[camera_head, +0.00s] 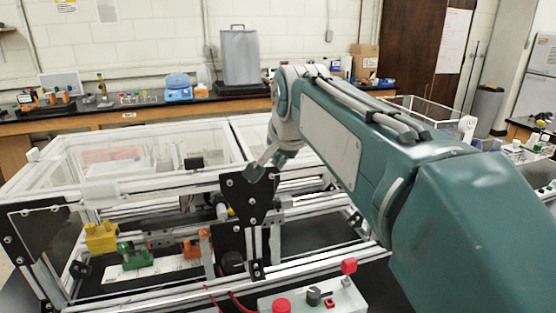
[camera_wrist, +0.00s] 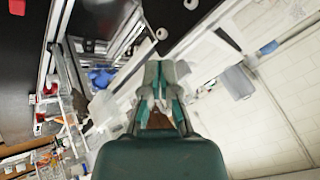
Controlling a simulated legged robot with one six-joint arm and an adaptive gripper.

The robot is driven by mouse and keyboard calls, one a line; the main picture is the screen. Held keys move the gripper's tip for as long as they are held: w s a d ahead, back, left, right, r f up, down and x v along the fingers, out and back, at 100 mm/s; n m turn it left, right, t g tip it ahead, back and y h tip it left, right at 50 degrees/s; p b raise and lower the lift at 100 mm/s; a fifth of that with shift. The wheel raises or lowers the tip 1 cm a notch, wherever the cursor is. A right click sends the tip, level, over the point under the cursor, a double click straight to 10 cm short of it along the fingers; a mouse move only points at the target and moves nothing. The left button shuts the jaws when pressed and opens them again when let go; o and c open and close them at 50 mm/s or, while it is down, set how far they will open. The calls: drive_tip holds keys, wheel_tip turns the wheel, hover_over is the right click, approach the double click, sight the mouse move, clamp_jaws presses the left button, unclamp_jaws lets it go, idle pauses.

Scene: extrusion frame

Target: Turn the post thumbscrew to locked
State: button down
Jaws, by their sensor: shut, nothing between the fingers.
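My gripper (camera_head: 270,158) is in the middle of the head view, just above the upper edge of a black post plate (camera_head: 237,240). It points down and left, and I cannot tell whether it touches the plate. In the wrist view my gripper (camera_wrist: 163,80) is shut and empty, with its fingers together. A round black knob (camera_head: 232,262) sits low beside the plate. I cannot tell whether this is the post thumbscrew, and no locked mark is readable.
The aluminium extrusion frame (camera_head: 130,297) surrounds the plate with clear panels and rails. Yellow (camera_head: 101,237), green (camera_head: 134,256) and orange (camera_head: 192,248) blocks sit inside it. A control box (camera_head: 345,303) with red buttons stands in front. A lab bench (camera_head: 150,125) runs behind.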

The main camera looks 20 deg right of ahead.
drive_tip(key=s+a+r, duration=0.4)
drive_tip(key=r, duration=0.3)
drive_tip(key=s+d+f+n, duration=0.1)
drive_tip(key=s+f+n, duration=0.3)
drive_tip(key=s+f, duration=0.5)
drive_tip(key=s+d+f+n+g, duration=0.1)
drive_tip(key=s+f+n, duration=0.4)
drive_tip(key=s+f, duration=0.4)
wheel_tip(320, 180, down, 6)
drive_tip(key=shift+s+d+f+g, duration=0.2)
drive_tip(key=shift+s+f+g, duration=0.05)
drive_tip(key=shift+g, duration=0.05)
idle(0.6)
